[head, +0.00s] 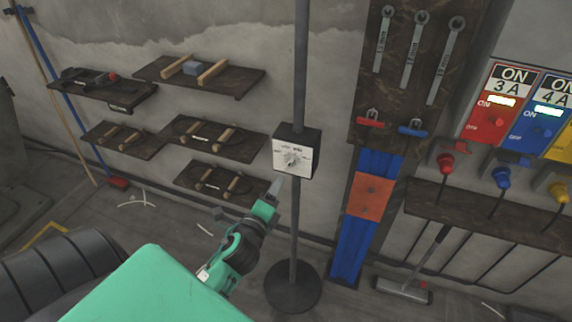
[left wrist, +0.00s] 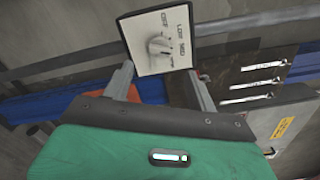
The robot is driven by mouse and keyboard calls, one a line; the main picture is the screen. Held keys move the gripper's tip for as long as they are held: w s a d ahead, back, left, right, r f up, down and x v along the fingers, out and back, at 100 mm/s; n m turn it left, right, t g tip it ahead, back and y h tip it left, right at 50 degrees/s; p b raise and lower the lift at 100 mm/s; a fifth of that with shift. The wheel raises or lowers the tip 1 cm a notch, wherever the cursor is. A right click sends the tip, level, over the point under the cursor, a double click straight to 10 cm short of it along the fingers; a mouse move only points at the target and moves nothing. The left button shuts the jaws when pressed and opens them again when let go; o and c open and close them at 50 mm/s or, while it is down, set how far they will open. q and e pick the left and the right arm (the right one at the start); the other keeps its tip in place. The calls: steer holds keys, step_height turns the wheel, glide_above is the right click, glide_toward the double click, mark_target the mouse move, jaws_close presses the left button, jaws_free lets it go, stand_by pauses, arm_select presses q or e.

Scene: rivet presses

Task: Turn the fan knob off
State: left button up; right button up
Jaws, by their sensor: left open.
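The fan knob (head: 293,160) is a small light dial on the white face of a dark control box (head: 297,138), which is mounted on a vertical pole. In the left wrist view the knob (left wrist: 160,47) shows clearly, with OFF, LOW and MED printed around it. I cannot tell for certain which mark it points to. My left gripper (head: 276,186) is just below and left of the box, pointing up towards it. In the left wrist view its two fingers (left wrist: 160,72) are spread apart with nothing between them, below the knob and apart from it.
The pole stands on a round dark base (head: 293,287). Wall shelves (head: 212,78) with wooden-handled items are at the left. A dark board with wrenches (head: 411,50) and a blue panel (head: 352,245) are right of the pole. Coloured ON switch boxes (head: 497,105) hang far right.

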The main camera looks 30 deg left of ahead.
mark_target(287, 166)
arm_select(q)
steer(key=p+x, duration=0.2)
steer(key=x, duration=0.7)
steer(key=shift+w, duration=0.4)
steer(key=shift+c, duration=0.2)
steer(key=c, duration=0.9)
